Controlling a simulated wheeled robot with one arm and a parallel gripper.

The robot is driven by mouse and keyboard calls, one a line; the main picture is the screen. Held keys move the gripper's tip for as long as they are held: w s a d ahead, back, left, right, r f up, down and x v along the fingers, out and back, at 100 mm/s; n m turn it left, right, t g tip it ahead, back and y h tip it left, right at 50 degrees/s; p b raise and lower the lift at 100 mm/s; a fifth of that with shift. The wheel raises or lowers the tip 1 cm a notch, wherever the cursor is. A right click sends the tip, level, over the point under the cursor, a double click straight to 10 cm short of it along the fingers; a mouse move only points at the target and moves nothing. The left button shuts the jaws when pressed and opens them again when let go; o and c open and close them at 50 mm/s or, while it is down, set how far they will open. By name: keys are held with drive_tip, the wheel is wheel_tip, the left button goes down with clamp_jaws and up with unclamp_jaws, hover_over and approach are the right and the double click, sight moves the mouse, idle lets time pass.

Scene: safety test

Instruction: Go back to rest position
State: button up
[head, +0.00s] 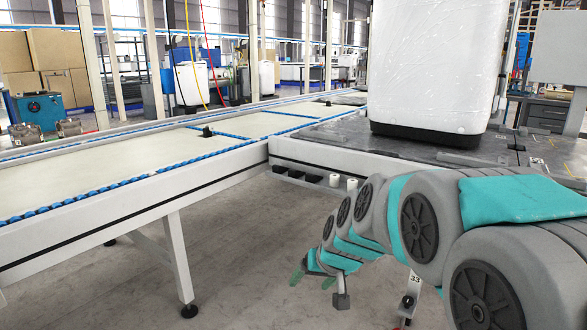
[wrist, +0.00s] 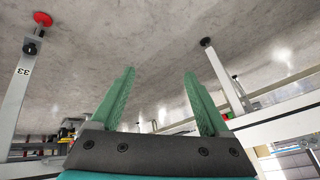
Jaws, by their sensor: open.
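My gripper (head: 313,281) hangs at the end of my grey and teal arm, low beside the conveyor frame in the head view. Its two green fingers are apart. In the wrist view the fingers (wrist: 159,73) stand spread with nothing between them, only bare concrete floor behind. The gripper is empty and touches nothing that I can see.
A long conveyor (head: 130,165) with blue edging runs from left to back. A grey table section (head: 340,146) joins it, bearing a large white wrapped unit (head: 428,65). A conveyor leg (head: 179,262) stands left of the gripper. The floor (head: 250,225) beneath is clear.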

drive_tip(key=s+d+f+g+h, duration=0.15)
drive_tip(key=s+d, duration=0.25)
drive_tip(key=s, duration=0.8)
drive_tip(key=s+d+f+g+h, duration=0.1)
drive_tip(key=s+d+f+g, duration=0.15)
drive_tip(key=s, duration=0.85)
drive_tip(key=s+d+f+g+h, duration=0.1)
drive_tip(key=s+d+g, duration=0.3)
drive_tip(key=s, duration=0.8)
drive_tip(key=s+p+v, duration=0.3)
drive_tip(key=p+v, duration=1.1)
drive_tip(key=shift+w+d+r+m+t+p, duration=0.35)
drive_tip(key=shift+w+d+r, duration=0.1)
drive_tip(key=shift+w+r, duration=0.1)
